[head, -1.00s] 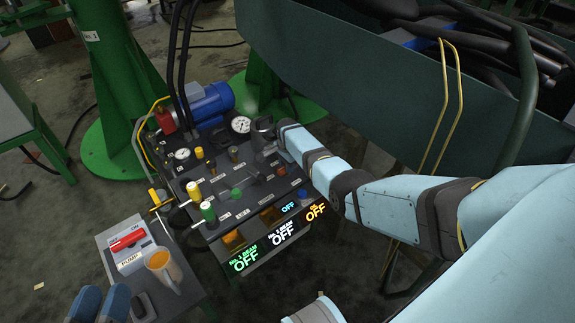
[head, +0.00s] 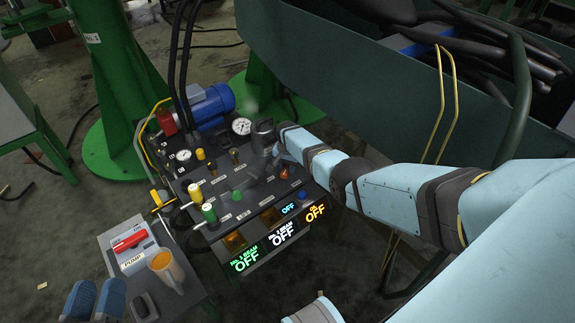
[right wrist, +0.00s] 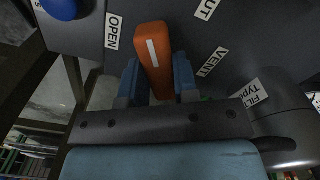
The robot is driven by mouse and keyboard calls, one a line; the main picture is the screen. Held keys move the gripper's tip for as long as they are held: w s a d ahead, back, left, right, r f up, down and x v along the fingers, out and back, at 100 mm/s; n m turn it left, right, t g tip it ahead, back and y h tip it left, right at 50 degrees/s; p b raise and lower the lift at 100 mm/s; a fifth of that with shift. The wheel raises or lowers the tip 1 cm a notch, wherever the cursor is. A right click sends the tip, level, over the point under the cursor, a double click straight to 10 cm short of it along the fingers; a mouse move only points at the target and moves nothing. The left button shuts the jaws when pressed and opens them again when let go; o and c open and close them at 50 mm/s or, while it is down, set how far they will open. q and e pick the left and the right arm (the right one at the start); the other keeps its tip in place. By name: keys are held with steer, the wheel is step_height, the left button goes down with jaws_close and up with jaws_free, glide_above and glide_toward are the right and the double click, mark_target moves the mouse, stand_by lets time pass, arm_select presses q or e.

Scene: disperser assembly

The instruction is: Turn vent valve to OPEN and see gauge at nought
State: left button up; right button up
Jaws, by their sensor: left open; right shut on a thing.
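In the right wrist view the vent valve's orange handle (right wrist: 153,58), with a white stripe, stands between my right gripper's blue fingers (right wrist: 157,75), which are shut on it. The stripe leans slightly towards the OPEN label (right wrist: 112,31); a partly cut-off label ending in UT (right wrist: 207,8) lies to the right. The VENT label (right wrist: 212,62) is below that. My left gripper (head: 96,302) is open and empty at lower left.
A second small gauge (head: 183,155) and yellow and green knobs (head: 208,211) stand on the panel. Lit OFF displays (head: 283,235) line its front. A large green trough (head: 340,75) is behind.

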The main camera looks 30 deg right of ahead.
steer(key=n, duration=0.2)
steer(key=shift+n, duration=0.4)
steer(key=n, duration=0.3)
steer(key=shift+n, duration=0.3)
steer(key=n, duration=0.3)
steer(key=shift+p, duration=0.3)
steer(key=shift+n, duration=1.4)
steer(key=o, duration=0.9)
